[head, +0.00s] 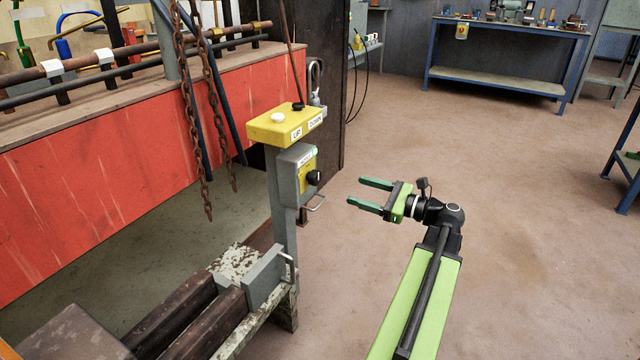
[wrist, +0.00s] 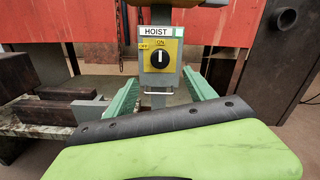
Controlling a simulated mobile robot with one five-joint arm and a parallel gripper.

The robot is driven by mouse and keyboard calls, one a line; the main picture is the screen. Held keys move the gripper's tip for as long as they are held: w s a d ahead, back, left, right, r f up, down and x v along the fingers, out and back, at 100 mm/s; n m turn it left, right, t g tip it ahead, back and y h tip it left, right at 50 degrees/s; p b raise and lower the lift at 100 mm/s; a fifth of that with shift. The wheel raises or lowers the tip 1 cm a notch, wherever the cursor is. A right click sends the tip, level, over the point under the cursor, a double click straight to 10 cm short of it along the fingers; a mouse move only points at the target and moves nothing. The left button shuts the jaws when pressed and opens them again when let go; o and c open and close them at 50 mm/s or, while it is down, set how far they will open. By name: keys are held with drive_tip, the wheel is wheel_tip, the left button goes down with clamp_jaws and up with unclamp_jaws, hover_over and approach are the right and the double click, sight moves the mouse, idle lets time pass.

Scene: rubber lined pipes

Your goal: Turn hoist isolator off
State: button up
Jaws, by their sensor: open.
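The hoist isolator is a grey box (head: 290,172) on a grey post, below a yellow UP/DOWN control box (head: 278,125). Its black rotary knob (head: 314,177) sits on a yellow plate facing right. In the wrist view the knob (wrist: 157,62) shows under the HOIST label (wrist: 155,31). Its white pointer line stands upright towards ON at the top; OFF is marked at the upper left. My gripper (head: 357,191) is open and empty, a short way right of the knob and apart from it. In the wrist view its green fingers (wrist: 160,77) lie either side of the box's lower part.
A wire handle (head: 316,203) sticks out below the isolator. Rusty chains (head: 203,110) hang left of the post before a red panel (head: 90,165). The floor around my arm is clear, with a blue workbench (head: 500,82) far behind.

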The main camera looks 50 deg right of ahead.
sight(318, 179)
drive_tip(key=x, duration=1.3)
